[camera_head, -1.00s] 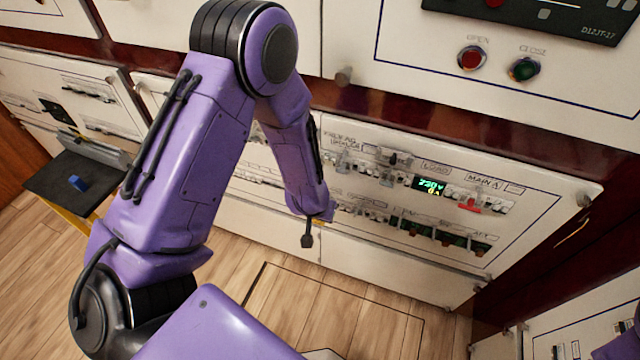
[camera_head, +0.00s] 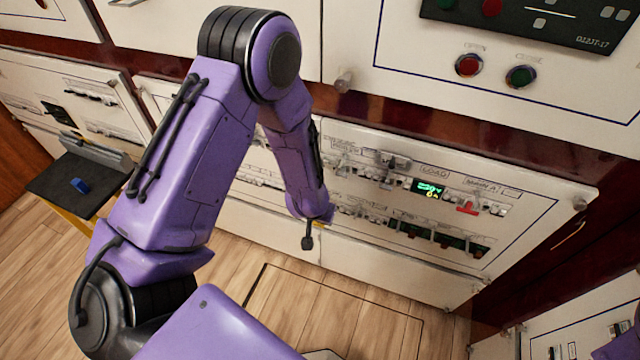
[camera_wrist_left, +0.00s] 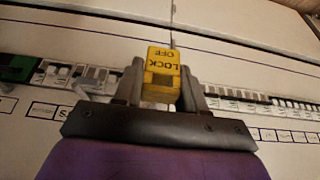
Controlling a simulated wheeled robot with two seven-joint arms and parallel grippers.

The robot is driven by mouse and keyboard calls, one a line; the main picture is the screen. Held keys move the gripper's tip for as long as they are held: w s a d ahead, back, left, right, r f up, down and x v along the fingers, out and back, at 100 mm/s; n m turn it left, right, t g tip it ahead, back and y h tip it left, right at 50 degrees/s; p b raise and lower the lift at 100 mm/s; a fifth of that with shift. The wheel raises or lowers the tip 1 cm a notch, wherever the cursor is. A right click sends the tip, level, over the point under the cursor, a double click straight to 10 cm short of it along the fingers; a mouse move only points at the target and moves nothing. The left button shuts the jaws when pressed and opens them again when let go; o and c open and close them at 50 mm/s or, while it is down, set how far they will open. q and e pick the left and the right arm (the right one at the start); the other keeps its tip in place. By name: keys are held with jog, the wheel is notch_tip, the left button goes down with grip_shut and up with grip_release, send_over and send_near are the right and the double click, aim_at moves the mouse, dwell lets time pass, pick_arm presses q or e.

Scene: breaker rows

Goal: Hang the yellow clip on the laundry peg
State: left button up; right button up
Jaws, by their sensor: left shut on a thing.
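The yellow clip (camera_wrist_left: 163,72), a block marked LOCK OFF, is held between the fingers of my left gripper (camera_wrist_left: 162,88) in the left wrist view. The gripper is shut on it, in front of the breaker panel (camera_wrist_left: 284,62). In the head view my left arm reaches down to the lower panel (camera_head: 390,263); its forearm hides most of the gripper and clip. I cannot make out which part is the laundry peg. My right gripper is not in view.
Rows of breakers, a green display (camera_head: 429,188) and a red switch (camera_head: 467,208) lie right of my left forearm. A small dark table (camera_head: 62,200) with a blue block (camera_head: 79,185) stands at the left. A red button (camera_head: 468,65) and a green button (camera_head: 521,76) sit above.

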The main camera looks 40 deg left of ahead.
pick_arm(q)
jog(key=shift+w+a+p, duration=0.25)
jog(key=shift+w+p, duration=0.05)
jog(key=shift+w, duration=0.8)
jog(key=shift+w+a, duration=0.1)
jog(key=shift+w, duration=0.2)
jog(key=shift+w, duration=0.35)
jog(key=shift+s+d+p, duration=0.15)
jog(key=shift+s+p, duration=0.1)
jog(key=shift+s, duration=0.45)
jog(key=shift+s+d+p, duration=0.1)
jog(key=shift+s+p, duration=0.1)
jog(key=shift+s, duration=0.45)
jog(key=shift+p, duration=0.35)
